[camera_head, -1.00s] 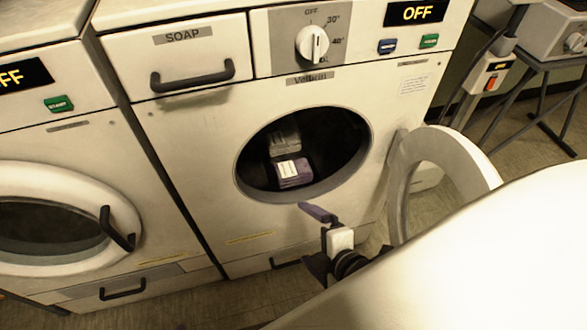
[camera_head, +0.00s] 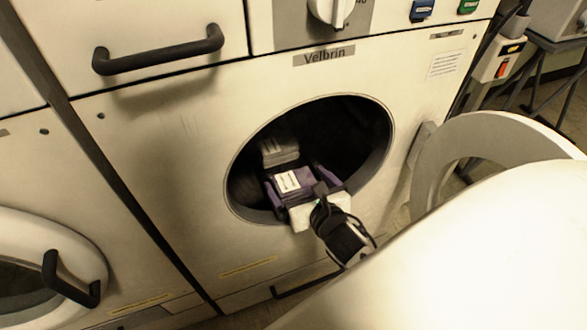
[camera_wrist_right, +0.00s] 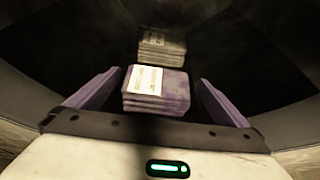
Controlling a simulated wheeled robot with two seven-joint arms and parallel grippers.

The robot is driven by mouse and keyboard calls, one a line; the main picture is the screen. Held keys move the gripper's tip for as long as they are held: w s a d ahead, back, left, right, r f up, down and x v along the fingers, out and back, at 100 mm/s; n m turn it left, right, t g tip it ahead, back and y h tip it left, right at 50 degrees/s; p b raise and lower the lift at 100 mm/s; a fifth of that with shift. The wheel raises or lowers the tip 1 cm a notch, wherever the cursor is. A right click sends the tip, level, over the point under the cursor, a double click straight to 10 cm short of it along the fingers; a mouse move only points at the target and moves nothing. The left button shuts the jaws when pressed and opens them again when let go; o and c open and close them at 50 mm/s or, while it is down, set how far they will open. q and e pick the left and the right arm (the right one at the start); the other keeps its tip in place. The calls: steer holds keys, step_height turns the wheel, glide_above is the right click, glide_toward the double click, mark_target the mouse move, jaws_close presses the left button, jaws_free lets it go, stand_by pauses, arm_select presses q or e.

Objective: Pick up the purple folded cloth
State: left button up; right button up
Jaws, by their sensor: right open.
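The purple folded cloth (camera_head: 290,185) lies inside the drum of the middle washing machine, near the opening, with a white label on top. In the right wrist view the purple folded cloth (camera_wrist_right: 158,90) sits straight ahead between the fingers. My right gripper (camera_head: 300,182) is at the round opening with its purple fingers pointing inward. It is open, with one finger on either side of the cloth; in the wrist view a gap shows on each side between the right gripper (camera_wrist_right: 158,98) and the cloth. My left gripper is not in view.
A grey folded cloth (camera_head: 280,151) lies behind the purple one in the drum. The opening's rim (camera_head: 232,190) surrounds my gripper. The open round door (camera_head: 440,160) stands to the right. Another washing machine with a shut door (camera_head: 85,250) is on the left.

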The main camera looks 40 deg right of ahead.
mark_target(290, 174)
steer(key=b+x, duration=0.1)
steer(key=x, duration=0.1)
steer(key=b+x, duration=0.1)
steer(key=x, duration=0.2)
steer(key=shift+f+b, duration=0.3)
steer(key=shift+w, duration=0.3)
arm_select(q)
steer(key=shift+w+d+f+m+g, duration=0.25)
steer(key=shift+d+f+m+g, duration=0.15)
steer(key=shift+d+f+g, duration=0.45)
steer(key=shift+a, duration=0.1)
arm_select(e)
steer(key=shift+c, duration=0.3)
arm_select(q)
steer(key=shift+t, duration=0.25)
arm_select(e)
steer(key=c, duration=0.9)
